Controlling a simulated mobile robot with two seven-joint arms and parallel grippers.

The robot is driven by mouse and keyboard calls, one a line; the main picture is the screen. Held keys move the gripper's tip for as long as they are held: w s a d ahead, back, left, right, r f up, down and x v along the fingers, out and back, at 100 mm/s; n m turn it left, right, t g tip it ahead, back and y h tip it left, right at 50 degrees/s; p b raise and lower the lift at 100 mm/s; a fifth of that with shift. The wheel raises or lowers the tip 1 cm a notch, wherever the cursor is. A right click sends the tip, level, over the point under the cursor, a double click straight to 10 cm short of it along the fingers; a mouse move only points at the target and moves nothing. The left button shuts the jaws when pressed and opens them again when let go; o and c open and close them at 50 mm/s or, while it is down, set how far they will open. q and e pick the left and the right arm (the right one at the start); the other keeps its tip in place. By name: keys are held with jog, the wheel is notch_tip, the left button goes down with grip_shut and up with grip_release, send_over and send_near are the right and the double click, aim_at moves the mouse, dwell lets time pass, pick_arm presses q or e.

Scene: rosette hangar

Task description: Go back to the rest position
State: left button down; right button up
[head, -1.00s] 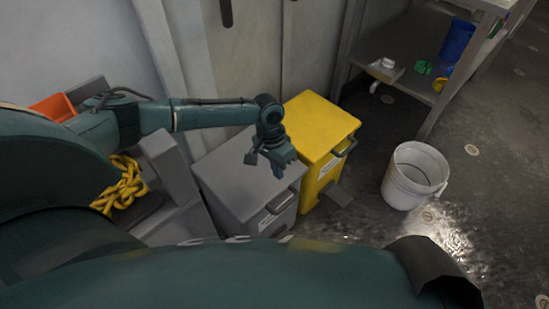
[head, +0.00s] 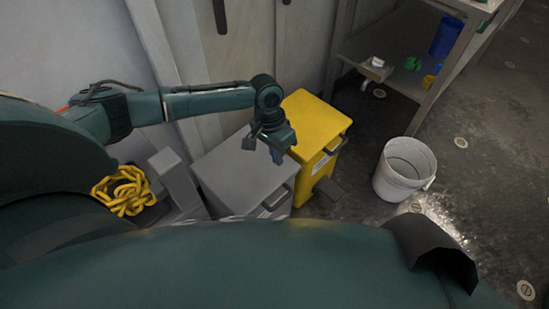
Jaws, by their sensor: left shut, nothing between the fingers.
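My left gripper (head: 276,158) is at the end of my left arm, which reaches in from the left. It hangs pointing down, over the far right part of the grey bin's lid and beside the yellow bin. Its fingers are together and hold nothing. The grey bin (head: 240,178) and the yellow bin (head: 316,122) stand side by side, both with closed lids. My right gripper is not in view.
A white bucket (head: 404,170) stands on the dark floor to the right. A metal shelf (head: 405,82) behind it holds a blue container (head: 448,36) and small items. Yellow chain (head: 124,190) lies at the left. Floor right of the bucket is clear.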

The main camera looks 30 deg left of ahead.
pick_arm(q)
jog(key=shift+s+d+r+p, duration=0.1)
jog(key=shift+d+r+p, duration=0.1)
jog(key=shift+r, duration=0.9)
jog(key=shift+s+d+r+p, duration=0.1)
jog(key=shift+d+r, duration=0.1)
jog(key=shift+r, duration=0.9)
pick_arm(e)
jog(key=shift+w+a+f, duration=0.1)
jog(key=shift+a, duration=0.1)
pick_arm(q)
jog(key=shift+w+r, duration=0.1)
